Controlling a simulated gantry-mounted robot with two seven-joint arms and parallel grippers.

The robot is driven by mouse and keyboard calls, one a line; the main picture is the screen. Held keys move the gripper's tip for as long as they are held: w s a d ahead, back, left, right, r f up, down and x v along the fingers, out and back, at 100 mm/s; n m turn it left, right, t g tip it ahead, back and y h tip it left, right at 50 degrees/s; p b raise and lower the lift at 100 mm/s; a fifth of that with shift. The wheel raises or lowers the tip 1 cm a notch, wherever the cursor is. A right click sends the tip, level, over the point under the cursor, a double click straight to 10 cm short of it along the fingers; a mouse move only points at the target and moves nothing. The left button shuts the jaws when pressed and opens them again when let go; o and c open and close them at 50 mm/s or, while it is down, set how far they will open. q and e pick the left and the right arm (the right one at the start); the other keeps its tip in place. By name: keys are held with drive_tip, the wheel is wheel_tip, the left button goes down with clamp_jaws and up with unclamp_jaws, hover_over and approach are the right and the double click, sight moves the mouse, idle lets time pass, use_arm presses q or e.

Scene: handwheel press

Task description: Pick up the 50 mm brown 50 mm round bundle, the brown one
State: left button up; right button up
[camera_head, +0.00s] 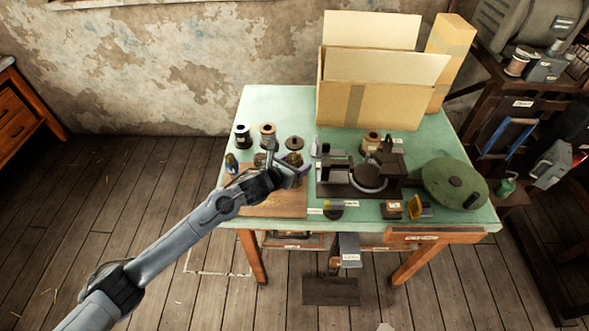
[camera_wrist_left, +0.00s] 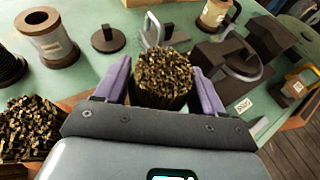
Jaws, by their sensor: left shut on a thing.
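A round bundle of brown, straw-like strands (camera_wrist_left: 165,72) stands upright between the two purple fingers of my left gripper (camera_wrist_left: 160,86), which is shut on it. In the head view my left gripper (camera_head: 290,167) is over the left part of the green table, and it mostly hides the held bundle. I cannot tell whether the bundle touches the surface below. A second, similar brown bundle (camera_wrist_left: 30,128) is to the left in the left wrist view, outside the fingers.
Spools (camera_head: 242,136) and a dark knobbed disc (camera_head: 294,144) stand behind the gripper. A dark press (camera_head: 368,177) is close on its right. A green domed wheel (camera_head: 454,184) lies farther right. Cardboard boxes (camera_head: 372,103) stand at the back. A brown board (camera_head: 285,203) lies in front.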

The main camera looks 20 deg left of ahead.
use_arm(q)
drive_tip(key=shift+c, duration=0.8)
drive_tip(key=shift+r, duration=0.15)
